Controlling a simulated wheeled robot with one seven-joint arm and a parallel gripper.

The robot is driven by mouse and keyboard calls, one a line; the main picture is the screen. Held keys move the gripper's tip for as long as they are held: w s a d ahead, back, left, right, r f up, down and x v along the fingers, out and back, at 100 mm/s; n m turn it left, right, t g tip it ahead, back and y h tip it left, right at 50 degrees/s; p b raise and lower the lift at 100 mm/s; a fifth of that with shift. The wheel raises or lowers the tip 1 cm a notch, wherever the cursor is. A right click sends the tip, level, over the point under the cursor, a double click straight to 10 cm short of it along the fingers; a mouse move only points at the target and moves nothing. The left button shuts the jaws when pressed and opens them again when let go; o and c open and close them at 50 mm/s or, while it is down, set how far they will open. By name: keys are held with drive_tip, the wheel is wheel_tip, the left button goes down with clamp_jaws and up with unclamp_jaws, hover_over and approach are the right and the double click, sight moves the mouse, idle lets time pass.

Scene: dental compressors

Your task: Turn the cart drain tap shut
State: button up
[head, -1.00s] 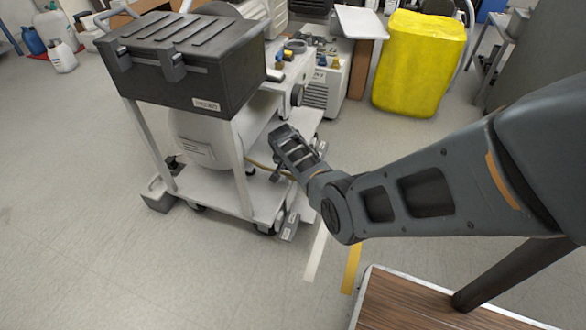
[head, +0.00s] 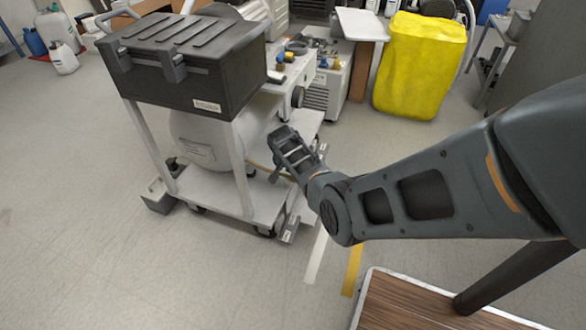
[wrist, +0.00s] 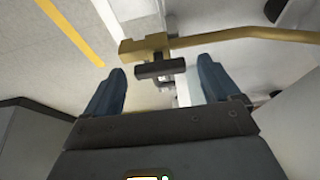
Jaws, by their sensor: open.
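The white cart (head: 215,192) stands left of my arm in the head view, carrying a pale tank (head: 197,140). The drain tap shows in the wrist view as a brass body (wrist: 143,46) on a brass pipe (wrist: 245,38). Its short dark handle (wrist: 160,70) lies crosswise just below the brass body. My gripper (wrist: 161,80) is open, with one blue-grey finger on each side of the handle. Gaps show between the handle and both fingers. In the head view my wrist reaches to the cart's right side, and the tap cannot be made out there.
A black lidded case (head: 190,65) sits on top of the cart. A compressor unit (head: 325,90) and a yellow bin (head: 418,65) stand behind. A wood-topped table (head: 430,305) is at the lower right. Open floor (head: 70,220) lies left of the cart.

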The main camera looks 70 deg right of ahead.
drive_tip(key=shift+r, duration=0.1)
drive_tip(key=p+v, duration=0.4)
drive_tip(key=v, duration=0.3)
drive_tip(key=shift+r, duration=0.3)
drive_tip(key=shift+a, duration=0.1)
